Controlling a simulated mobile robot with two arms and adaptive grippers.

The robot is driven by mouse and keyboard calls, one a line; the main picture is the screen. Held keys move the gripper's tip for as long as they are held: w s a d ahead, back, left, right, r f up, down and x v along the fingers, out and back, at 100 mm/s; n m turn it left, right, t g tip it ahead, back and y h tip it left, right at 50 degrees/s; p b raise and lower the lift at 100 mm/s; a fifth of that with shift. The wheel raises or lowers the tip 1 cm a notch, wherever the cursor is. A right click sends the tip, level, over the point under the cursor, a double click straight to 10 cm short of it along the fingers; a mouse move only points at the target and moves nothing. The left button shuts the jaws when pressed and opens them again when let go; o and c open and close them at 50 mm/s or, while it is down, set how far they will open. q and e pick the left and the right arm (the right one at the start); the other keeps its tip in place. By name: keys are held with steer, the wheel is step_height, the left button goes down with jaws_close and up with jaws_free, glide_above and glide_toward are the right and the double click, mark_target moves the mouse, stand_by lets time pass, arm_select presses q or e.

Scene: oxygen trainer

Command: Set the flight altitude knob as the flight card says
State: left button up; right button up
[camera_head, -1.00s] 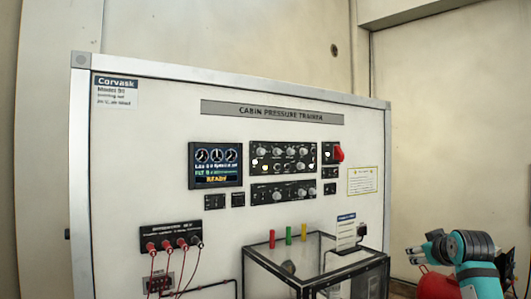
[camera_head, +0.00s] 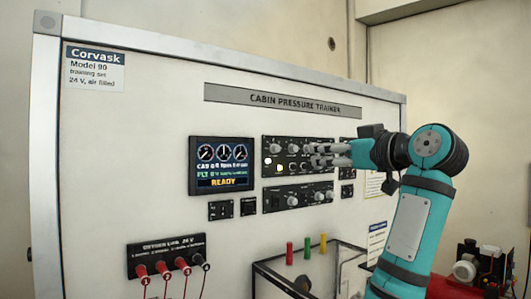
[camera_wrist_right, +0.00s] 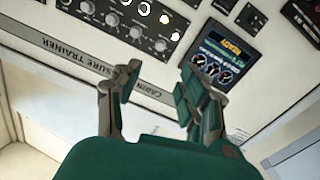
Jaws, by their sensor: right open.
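The upper black knob panel (camera_head: 285,157) is on the white trainer board, with several pale knobs and a few lit spots. Its labels are too small to read, so I cannot tell which knob is flight altitude. My right gripper (camera_head: 318,154) is open and empty in front of this panel's right end, hiding part of it. In the right wrist view the open fingers (camera_wrist_right: 158,88) show below the tilted knob panel (camera_wrist_right: 135,28), with nothing between them. My left gripper is not in view.
A display (camera_head: 222,172) reading READY is left of the knobs. A lower knob panel (camera_head: 298,197) sits below. An oxygen panel (camera_head: 166,254) with red plugs and cables is lower left. A framed clear box (camera_head: 345,247) juts out below, with coloured pegs.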

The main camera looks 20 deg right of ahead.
steer(key=p, duration=0.5)
glide_toward(278, 148)
steer(key=p+x, duration=0.4)
steer(key=x, duration=0.3)
steer(key=shift+r+p, duration=0.15)
steer(key=shift+p, duration=0.15)
steer(key=shift+w+a, duration=0.2)
steer(key=shift+w, duration=0.35)
steer(key=shift+f, duration=0.2)
steer(key=c, duration=0.7)
jaws_close()
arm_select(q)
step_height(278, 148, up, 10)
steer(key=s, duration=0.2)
